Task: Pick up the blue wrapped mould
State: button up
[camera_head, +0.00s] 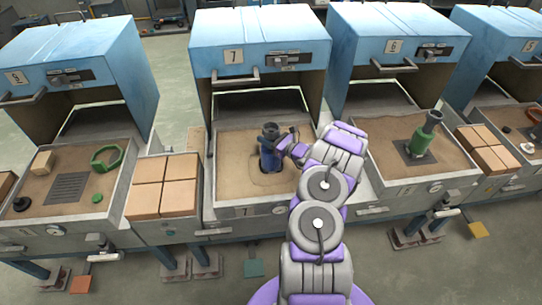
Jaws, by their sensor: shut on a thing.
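The blue wrapped mould (267,158) stands upright in the sand tray (228,180) of station 7, with a dark cup-shaped top. My gripper (280,146) is at the mould's upper right side and is shut on it. The gripper's fingers are small here and partly hidden against the mould. Whether the mould's base still touches the sand is hard to tell; a dark patch shows around it.
A green mould (421,142) leans in the tray at right. The left tray holds a green ring (107,157), a tan block (42,162) and a dark grate (68,188). Brick stacks (163,185) stand between trays. Blue hoods (260,40) stand behind.

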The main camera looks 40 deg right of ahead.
jog(key=shift+r, duration=0.1)
grip_shut()
dwell(0.3)
